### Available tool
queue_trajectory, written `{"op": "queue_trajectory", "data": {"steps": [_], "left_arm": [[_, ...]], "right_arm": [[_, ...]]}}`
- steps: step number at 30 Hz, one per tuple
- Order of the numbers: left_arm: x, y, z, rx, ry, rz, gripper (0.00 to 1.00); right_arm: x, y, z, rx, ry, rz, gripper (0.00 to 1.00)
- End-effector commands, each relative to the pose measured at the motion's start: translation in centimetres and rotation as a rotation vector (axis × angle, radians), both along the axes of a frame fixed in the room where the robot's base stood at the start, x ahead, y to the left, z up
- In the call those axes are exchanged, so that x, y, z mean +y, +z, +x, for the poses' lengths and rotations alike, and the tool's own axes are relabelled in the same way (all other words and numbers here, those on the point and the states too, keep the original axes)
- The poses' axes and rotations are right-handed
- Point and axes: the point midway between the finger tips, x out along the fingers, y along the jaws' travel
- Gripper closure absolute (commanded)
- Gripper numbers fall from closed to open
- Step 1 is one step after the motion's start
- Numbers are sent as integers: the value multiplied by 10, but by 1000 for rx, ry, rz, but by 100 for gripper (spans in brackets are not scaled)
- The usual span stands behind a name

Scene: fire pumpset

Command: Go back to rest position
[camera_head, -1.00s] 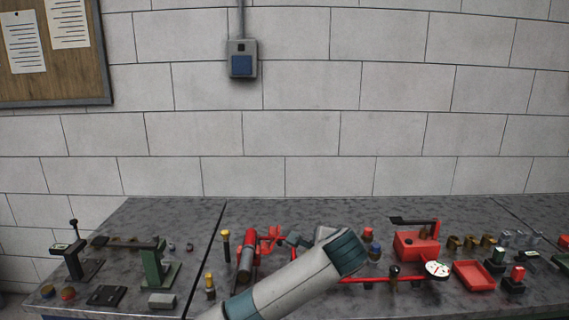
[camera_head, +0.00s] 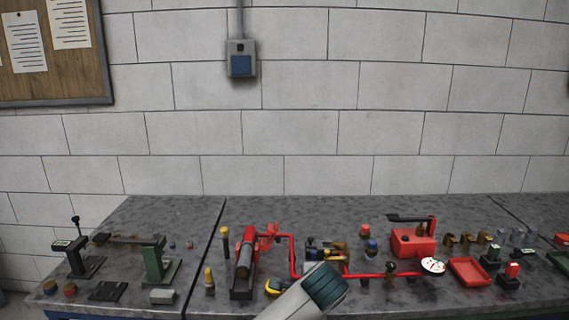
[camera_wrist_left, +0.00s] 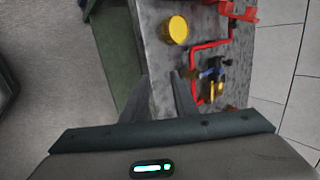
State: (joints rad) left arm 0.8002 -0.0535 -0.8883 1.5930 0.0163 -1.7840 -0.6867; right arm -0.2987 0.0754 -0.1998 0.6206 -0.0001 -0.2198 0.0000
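My left arm (camera_head: 305,295) comes up from the bottom edge in the head view, in front of the bench's near edge; its gripper does not show there. In the left wrist view my left gripper (camera_wrist_left: 166,90) has its two dark fingers apart, with nothing between them. The fingers are over the near edge of the bench. The red pump piping (camera_head: 293,255) stands on the bench behind my arm and also shows in the wrist view (camera_wrist_left: 192,58). My right gripper is in neither view.
The grey bench (camera_head: 330,208) carries a red pump box (camera_head: 413,243), a pressure gauge (camera_head: 433,265), a red tray (camera_head: 469,272), a green stand (camera_head: 160,265) and several small fittings. A yellow round part (camera_wrist_left: 177,29) lies near the bench edge. The back strip is clear.

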Motion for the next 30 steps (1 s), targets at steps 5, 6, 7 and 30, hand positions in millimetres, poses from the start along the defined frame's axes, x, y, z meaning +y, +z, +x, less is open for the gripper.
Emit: {"op": "queue_trajectory", "data": {"steps": [5,6,7,30], "left_arm": [[12,-49,-39,75,77,-148,74],[16,-60,-49,93,102,-185,74],[19,-68,-57,106,123,-216,74],[173,-205,-293,298,828,-691,74]], "right_arm": [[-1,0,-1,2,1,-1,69],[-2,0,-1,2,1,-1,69],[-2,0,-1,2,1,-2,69],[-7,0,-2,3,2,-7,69]]}}
